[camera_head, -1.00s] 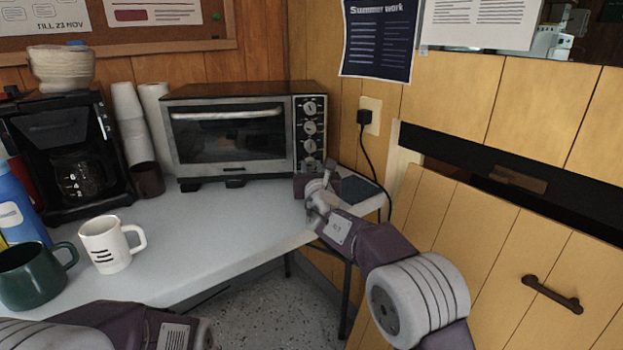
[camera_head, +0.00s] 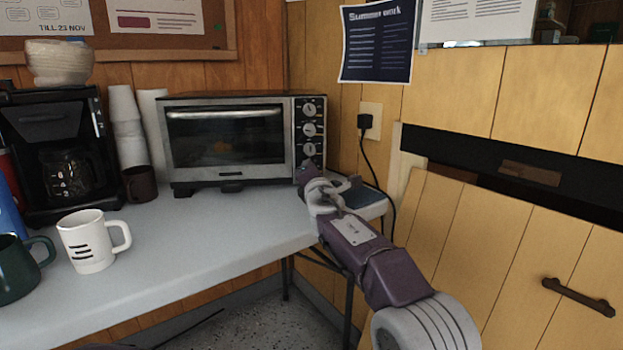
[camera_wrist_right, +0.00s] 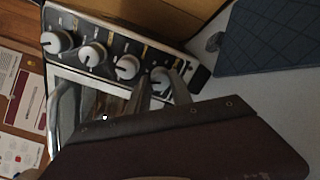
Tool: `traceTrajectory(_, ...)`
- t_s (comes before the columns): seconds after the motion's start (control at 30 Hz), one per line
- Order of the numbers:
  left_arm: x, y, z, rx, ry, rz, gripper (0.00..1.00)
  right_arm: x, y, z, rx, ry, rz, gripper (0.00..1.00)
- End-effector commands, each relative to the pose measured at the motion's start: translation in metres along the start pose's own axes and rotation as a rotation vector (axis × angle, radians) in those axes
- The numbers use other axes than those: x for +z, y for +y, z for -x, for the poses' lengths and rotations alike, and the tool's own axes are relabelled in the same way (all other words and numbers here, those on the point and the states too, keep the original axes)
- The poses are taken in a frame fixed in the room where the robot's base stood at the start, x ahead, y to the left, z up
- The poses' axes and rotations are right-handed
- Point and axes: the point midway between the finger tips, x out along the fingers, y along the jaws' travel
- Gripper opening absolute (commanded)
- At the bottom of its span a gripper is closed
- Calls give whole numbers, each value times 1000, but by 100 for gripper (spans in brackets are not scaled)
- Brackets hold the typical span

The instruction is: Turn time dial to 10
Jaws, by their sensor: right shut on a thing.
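The toaster oven (camera_head: 228,98) stands at the back of the table, with a column of dials on the right of its front. The upper three dials show in the head view, the top one (camera_head: 309,109) clearest. The lowest dial, the time dial (camera_wrist_right: 159,77), shows at the right end of the row in the wrist view. My right gripper (camera_wrist_right: 163,88) is shut on this dial, one finger on each side. In the head view my right gripper (camera_head: 308,176) hides the dial, and its marks are too small to read. My left gripper is out of view.
A white mug (camera_head: 88,243), a green mug (camera_head: 22,270) and a coffee maker (camera_head: 55,135) stand left on the table (camera_head: 200,235). A dark blue pad (camera_head: 358,193) lies right of the oven. A black cord (camera_head: 366,150) hangs from the wall socket.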

Motion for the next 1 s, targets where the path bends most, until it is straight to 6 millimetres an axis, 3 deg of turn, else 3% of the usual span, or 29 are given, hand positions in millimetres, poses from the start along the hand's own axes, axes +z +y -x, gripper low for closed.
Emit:
traceTrajectory(0.43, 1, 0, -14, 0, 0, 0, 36, -1, -2, 0, 0, 0, -276, 0)
traceTrajectory(1.0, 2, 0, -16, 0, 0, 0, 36, 0, -1, 0, -2, 0, -350, 0)
